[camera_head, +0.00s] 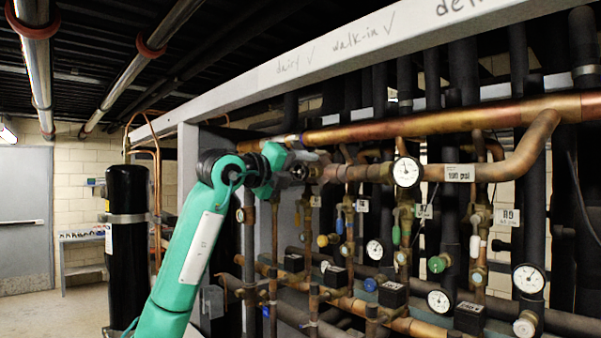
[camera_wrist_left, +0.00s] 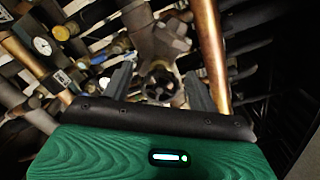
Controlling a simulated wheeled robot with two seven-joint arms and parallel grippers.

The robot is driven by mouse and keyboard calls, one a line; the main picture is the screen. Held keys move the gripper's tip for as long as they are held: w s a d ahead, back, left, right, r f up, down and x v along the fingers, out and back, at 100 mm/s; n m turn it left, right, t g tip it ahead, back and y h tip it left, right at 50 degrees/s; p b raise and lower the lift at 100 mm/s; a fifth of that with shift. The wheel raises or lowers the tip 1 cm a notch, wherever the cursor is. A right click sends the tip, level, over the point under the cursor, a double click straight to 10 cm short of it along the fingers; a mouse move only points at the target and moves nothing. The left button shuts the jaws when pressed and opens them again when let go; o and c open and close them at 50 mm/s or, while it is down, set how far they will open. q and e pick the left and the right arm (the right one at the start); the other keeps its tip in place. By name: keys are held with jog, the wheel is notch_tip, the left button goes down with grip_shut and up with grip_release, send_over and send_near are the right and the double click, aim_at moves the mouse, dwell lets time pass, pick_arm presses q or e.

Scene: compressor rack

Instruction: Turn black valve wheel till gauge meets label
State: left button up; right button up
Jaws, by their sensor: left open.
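The black valve wheel (camera_head: 312,168) is at the left end of a short copper branch in the head view, partly hidden by my left gripper (camera_head: 298,170). In the left wrist view the dark, spoked valve wheel (camera_wrist_left: 158,80) shows between the two fingers of my left gripper (camera_wrist_left: 158,92). The fingers are spread, one on each side of the wheel; I cannot tell whether they touch it. The round white gauge (camera_head: 407,171) sits on the copper pipe right of the wheel. Its needle is too small to read surely. A white label (camera_head: 459,173) reading about "190 psi" is beside it.
Several other gauges (camera_head: 528,278), valves and copper pipes crowd the rack below and right. A grey beam (camera_head: 330,50) runs above. A black cylinder (camera_head: 127,225) stands left of my arm. Open floor (camera_head: 85,315) and a grey door (camera_head: 25,220) are at far left.

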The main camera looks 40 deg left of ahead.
pick_arm(q)
jog(key=s+a+b, duration=0.1)
jog(key=s+b, duration=0.3)
jog(key=s, duration=0.9)
jog(key=shift+s+b, duration=0.4)
jog(key=shift+a, duration=0.1)
